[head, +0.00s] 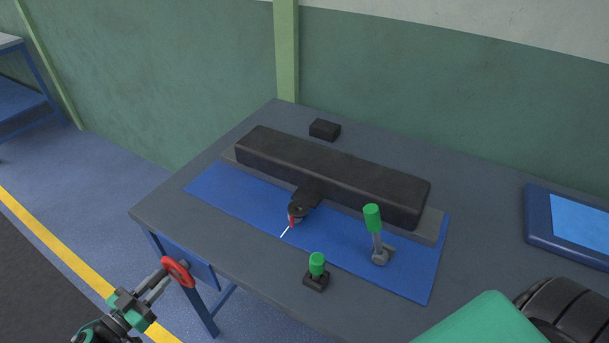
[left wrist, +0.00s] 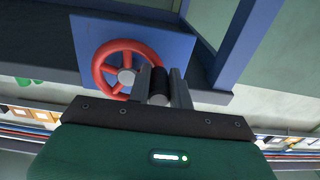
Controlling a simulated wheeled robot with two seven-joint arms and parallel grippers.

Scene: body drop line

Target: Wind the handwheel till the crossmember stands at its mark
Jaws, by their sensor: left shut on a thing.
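The red handwheel (head: 177,271) is on a blue panel at the bench's left front; it also shows in the left wrist view (left wrist: 106,68). My left gripper (head: 166,279) is shut on the wheel's dark handle (left wrist: 158,85), which sits between the fingers at the rim's right side. The crossmember (head: 330,172) is a long black bar lying across the bench. A bracket on its front carries a red pointer (head: 291,219). A white mark line (head: 286,231) on the blue plate starts close by the pointer tip; exact alignment is too small to tell. My right gripper is out of view.
On the blue plate (head: 225,194) stands a green-topped lever (head: 373,218). A black block (head: 325,130) lies behind the bar. A blue-framed panel (head: 537,220) is at right. A bench leg stands near the wheel.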

